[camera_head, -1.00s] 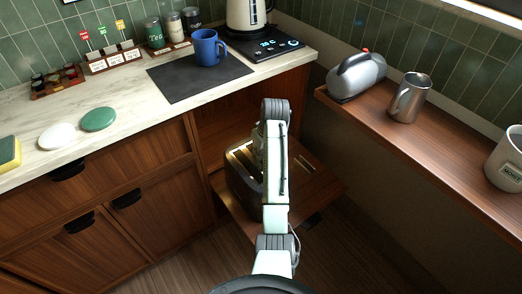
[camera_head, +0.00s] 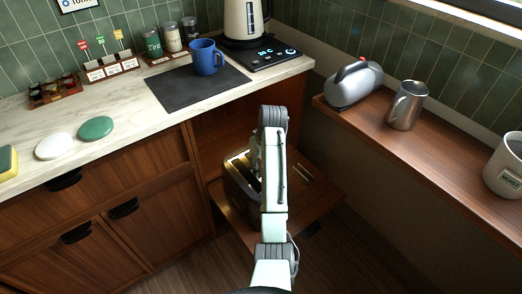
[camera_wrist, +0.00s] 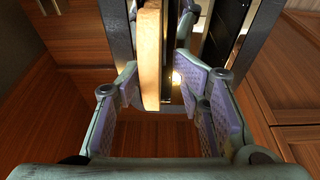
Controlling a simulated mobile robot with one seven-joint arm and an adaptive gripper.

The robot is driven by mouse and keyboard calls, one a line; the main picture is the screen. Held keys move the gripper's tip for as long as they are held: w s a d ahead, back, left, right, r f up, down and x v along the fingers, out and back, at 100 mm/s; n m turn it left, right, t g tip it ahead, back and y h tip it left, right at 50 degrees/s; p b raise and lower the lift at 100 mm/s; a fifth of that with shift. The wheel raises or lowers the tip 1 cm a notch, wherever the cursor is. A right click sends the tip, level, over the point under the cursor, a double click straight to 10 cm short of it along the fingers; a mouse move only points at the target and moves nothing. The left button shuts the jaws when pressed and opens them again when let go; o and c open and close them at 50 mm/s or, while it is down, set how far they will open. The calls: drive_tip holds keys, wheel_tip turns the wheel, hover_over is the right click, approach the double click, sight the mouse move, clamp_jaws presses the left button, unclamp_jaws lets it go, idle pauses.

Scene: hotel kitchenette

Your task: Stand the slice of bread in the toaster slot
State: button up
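The toaster (camera_head: 236,196) stands on a low wooden shelf in the head view, partly hidden behind my arm; its metal top and slots show. In the wrist view its dark slots (camera_wrist: 226,30) run up the picture. The slice of bread (camera_wrist: 150,55) shows edge-on as a pale upright strip between my fingers. My gripper (camera_wrist: 160,82) is open around it: the left pad is close to or touching the bread, and a gap shows at the right pad. Whether the bread's lower edge is inside a slot cannot be told. The bread is not distinguishable in the head view.
The shelf (camera_head: 318,188) has some bare room right of the toaster. The counter above holds a blue mug (camera_head: 206,57) on a dark mat and a kettle (camera_head: 245,20). A side ledge at right holds a metal pitcher (camera_head: 407,106) and a white mug (camera_head: 505,165).

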drive_tip(key=v, duration=0.7)
drive_tip(key=shift+w, duration=0.45)
drive_tip(key=shift+s+r, duration=0.1)
drive_tip(key=shift+r, duration=0.2)
drive_tip(key=shift+s+d+r, duration=0.15)
drive_tip(key=shift+s, duration=0.2)
drive_tip(key=shift+v, duration=1.4)
drive_tip(key=shift+s, duration=0.1)
